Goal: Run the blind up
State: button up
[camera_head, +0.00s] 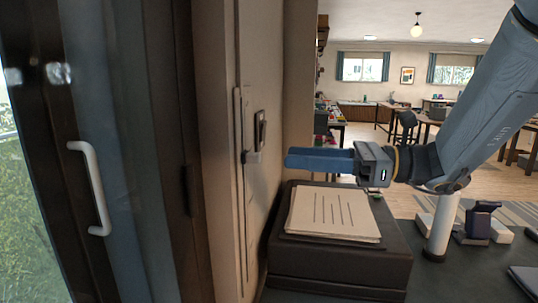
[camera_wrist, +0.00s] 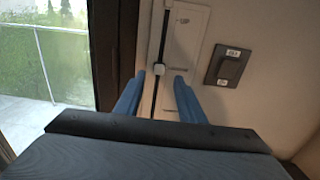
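My gripper (camera_head: 290,160) has blue fingers pointing at the wall, apart from it in the head view. In the wrist view, my gripper (camera_wrist: 158,78) is open, with a clear gap between the fingertips. A pale wall plate with a dark vertical strip (camera_wrist: 163,40) lies ahead, and a small whitish knob (camera_wrist: 158,69) on that strip shows between the fingertips. I see nothing held. A dark wall switch (camera_wrist: 228,66) with small labels, too small to read, is right of the fingers. I see no blind nearby.
A dark-framed glass door or window (camera_head: 120,150) with a white handle (camera_head: 92,188) is at left. A dark box (camera_head: 340,268) carrying papers (camera_head: 333,212) stands below my gripper. A room with tables lies behind.

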aim_at(260, 155)
jog(key=a, duration=0.4)
jog(key=w+a+p, duration=0.1)
jog(key=a, duration=0.1)
jog(key=shift+a, duration=0.35)
jog(key=shift+f, duration=0.1)
jog(key=shift+c, duration=0.4)
grip_shut()
